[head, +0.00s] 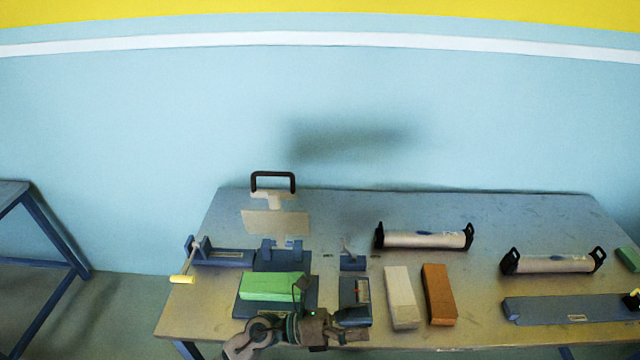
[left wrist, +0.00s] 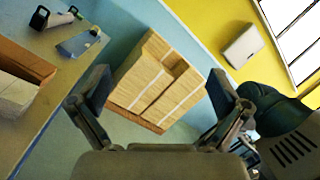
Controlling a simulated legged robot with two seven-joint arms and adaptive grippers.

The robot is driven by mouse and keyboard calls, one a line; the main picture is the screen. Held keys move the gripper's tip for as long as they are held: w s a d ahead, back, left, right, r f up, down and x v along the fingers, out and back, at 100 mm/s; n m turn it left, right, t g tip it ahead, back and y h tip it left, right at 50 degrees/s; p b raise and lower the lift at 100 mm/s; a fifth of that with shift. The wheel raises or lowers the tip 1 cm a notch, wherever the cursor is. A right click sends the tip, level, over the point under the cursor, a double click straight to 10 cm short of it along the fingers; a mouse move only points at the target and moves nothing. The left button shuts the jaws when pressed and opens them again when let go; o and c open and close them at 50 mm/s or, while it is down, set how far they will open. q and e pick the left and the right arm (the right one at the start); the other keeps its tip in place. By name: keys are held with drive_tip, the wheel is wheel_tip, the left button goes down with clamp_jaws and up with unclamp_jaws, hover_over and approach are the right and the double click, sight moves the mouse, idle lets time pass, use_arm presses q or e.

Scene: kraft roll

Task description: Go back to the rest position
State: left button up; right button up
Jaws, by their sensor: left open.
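My left gripper (head: 360,325) is at the front edge of the table (head: 480,344), in front of the blue fixture, with its fingers pointing right. It is open and nothing shows between its fingers in the left wrist view (left wrist: 158,98). My left arm comes in low from the left and hides part of the fixture's front. A green block (head: 270,287) lies on the blue fixture just behind the arm. A white block (head: 401,297) and an orange block (head: 438,294) lie to the right of the gripper, apart from it. My right gripper is not in view.
Two pale rolls with black end handles, one at centre (head: 424,240) and one at right (head: 552,264), lie on the table. A blue bar (head: 560,309) lies at front right. A crank with a yellow handle (head: 183,279) juts out left. Stacked wooden boxes (left wrist: 150,82) stand beyond the table.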

use_arm(q)
drive_tip(key=w+a+r+n+t+y, duration=0.1)
drive_tip(key=w+a+n+t, duration=0.25)
drive_tip(key=n+t, duration=0.5)
drive_tip(key=w+a+r+n+t+y, duration=0.1)
drive_tip(key=w+a+n+t, duration=0.3)
drive_tip(key=n+t, duration=0.5)
drive_tip(key=w+a+f+n+y, duration=0.2)
drive_tip(key=a+f+n+y, duration=1.3)
drive_tip(key=n, duration=0.4)
drive_tip(key=s+a+f+n+g+y, duration=0.45)
drive_tip(key=s+f+g, duration=0.25)
drive_tip(key=s+f, duration=0.5)
drive_tip(key=s+a+f+n+g, duration=0.3)
drive_tip(key=s+f+g, duration=0.4)
drive_tip(key=s+f, duration=0.5)
wheel_tip(320, 180, down, 14)
drive_tip(key=s+d, duration=0.1)
drive_tip(key=s+f, duration=0.4)
drive_tip(key=f, duration=0.4)
drive_tip(key=s+a+f+g, duration=0.1)
drive_tip(key=s+f, duration=0.2)
drive_tip(key=f, duration=0.6)
drive_tip(key=shift+s+h, duration=0.4)
drive_tip(key=shift+h, duration=0.05)
